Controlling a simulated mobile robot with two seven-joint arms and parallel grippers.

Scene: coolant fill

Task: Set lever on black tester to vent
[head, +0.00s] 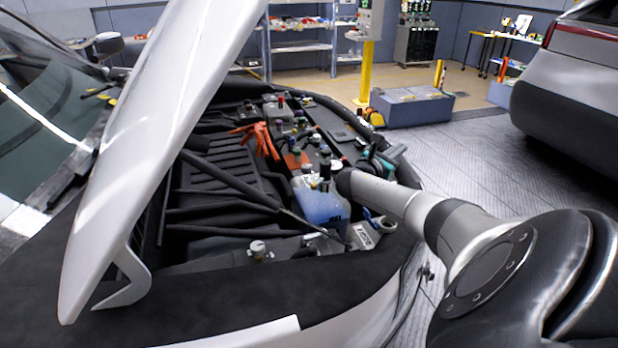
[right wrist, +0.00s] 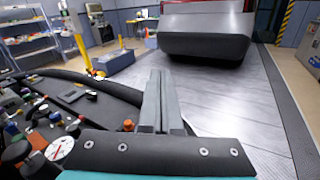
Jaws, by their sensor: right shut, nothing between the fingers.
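My right gripper (head: 384,157) is over the right edge of the engine bay, partly hidden behind its own arm in the head view. In the right wrist view its fingers (right wrist: 162,92) are together and empty, pointing out past the bay's edge. A white round gauge with a red needle (right wrist: 60,148) stands at lower left in the right wrist view, beside the gripper. A pale dial (head: 331,164) shows above the blue coolant reservoir (head: 322,204) in the head view. I cannot make out the black tester's lever or its setting. My left gripper is not in view.
The raised pale hood (head: 165,120) blocks the left side. Red-orange gloves (head: 257,138) and several small caps and bottles crowd the bay. A grey chest (head: 412,108) and a parked vehicle (head: 568,90) stand beyond. The floor right of the bay is clear.

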